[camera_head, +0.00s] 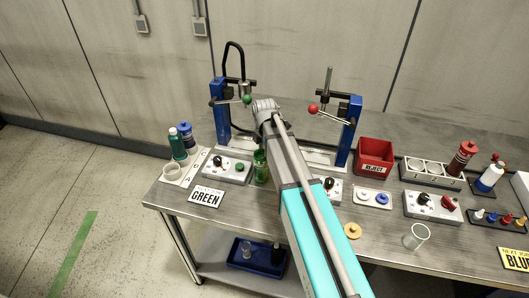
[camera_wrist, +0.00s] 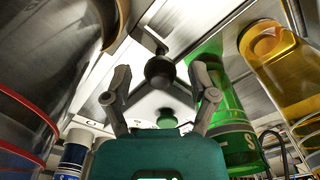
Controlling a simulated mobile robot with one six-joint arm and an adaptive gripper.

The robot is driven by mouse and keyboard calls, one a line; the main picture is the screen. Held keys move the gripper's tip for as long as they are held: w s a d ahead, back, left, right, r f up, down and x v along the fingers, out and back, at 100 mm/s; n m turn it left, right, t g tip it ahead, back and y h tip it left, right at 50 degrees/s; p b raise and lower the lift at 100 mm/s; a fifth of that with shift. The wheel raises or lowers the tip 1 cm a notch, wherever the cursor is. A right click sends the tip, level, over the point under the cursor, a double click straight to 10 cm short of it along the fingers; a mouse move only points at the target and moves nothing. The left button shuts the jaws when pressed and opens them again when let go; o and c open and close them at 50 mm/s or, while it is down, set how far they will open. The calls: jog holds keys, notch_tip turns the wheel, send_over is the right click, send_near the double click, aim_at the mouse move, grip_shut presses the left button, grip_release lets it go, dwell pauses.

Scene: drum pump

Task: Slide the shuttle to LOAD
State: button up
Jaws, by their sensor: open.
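My gripper is hidden behind my arm in the head view. In the wrist view my gripper (camera_wrist: 163,84) is open, its two fingers spread on either side of a dark round knob (camera_wrist: 160,71). I cannot tell whether they touch it. I cannot tell for certain whether this knob belongs to the shuttle. A green button (camera_wrist: 167,120) shows below the knob. A green bottle (camera_wrist: 225,115) stands close to the right finger; a green bottle (camera_head: 261,166) also stands left of my arm in the head view. No LOAD label is readable.
Blue posts (camera_head: 221,112) and (camera_head: 349,130) flank my arm. A grey control box (camera_head: 227,168) is at left, and a red REJECT bin (camera_head: 375,155) at right. A yellow bottle (camera_wrist: 270,50) is close at right in the wrist view. A clear cup (camera_head: 416,236) stands near the front edge.

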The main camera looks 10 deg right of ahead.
jog(key=shift+c, duration=0.2)
grip_shut()
jog(key=shift+s, duration=0.15)
